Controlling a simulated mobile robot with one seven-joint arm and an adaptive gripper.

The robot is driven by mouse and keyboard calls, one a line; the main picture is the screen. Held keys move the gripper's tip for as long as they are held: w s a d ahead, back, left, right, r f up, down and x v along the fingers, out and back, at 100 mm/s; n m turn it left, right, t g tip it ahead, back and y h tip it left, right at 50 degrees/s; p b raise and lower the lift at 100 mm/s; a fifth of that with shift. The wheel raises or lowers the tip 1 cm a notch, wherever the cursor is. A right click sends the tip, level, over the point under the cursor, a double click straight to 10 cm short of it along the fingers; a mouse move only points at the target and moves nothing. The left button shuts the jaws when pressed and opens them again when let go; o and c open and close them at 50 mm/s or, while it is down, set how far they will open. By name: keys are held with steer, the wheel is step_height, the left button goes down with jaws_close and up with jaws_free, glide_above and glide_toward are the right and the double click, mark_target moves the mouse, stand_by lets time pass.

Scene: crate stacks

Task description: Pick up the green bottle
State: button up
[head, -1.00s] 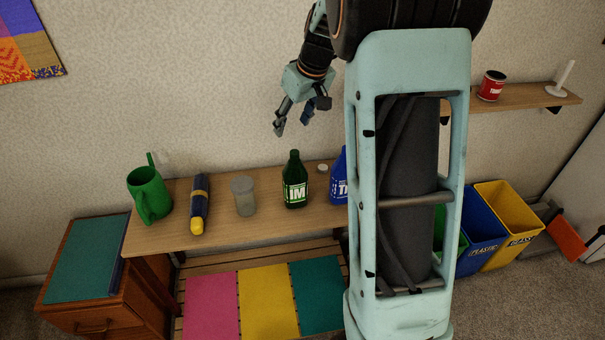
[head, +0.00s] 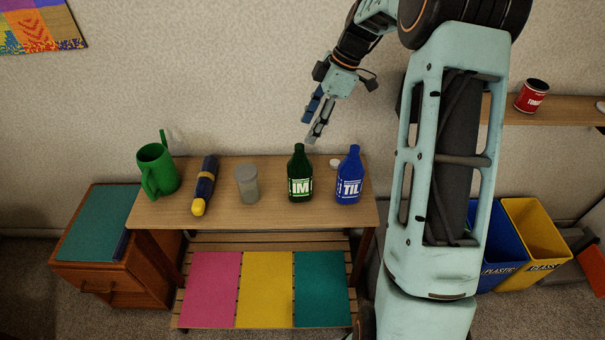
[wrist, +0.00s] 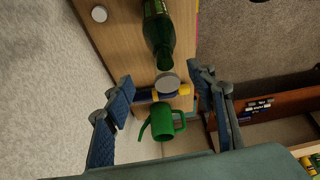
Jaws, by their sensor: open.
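The green bottle (head: 300,178) stands upright on the wooden table, left of a blue bottle (head: 349,178), in the head view. Its label reads "IM". In the wrist view the green bottle (wrist: 158,38) shows at the top, beyond the fingertips and partly cut off by the frame edge. My gripper (head: 313,122) is open and empty, above and behind the bottle's neck in the head view, apart from it. In the wrist view my gripper (wrist: 165,86) has its two blue-padded fingers wide apart, with the grey-lidded jar (wrist: 168,84) seen between them.
A small white cap (head: 335,163) lies between the bottles. A shelf with a red can (head: 531,96) is at right.

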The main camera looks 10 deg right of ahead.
mark_target(300, 153)
steer(key=x, duration=0.4)
steer(key=shift+f, duration=0.25)
steer(key=x, duration=0.1)
steer(key=b+x, duration=0.1)
steer(key=x, duration=0.3)
steer(key=shift+s+d+f, duration=0.15)
steer(key=shift+s+d, duration=0.1)
steer(key=shift+s, duration=0.1)
steer(key=c, duration=0.9)
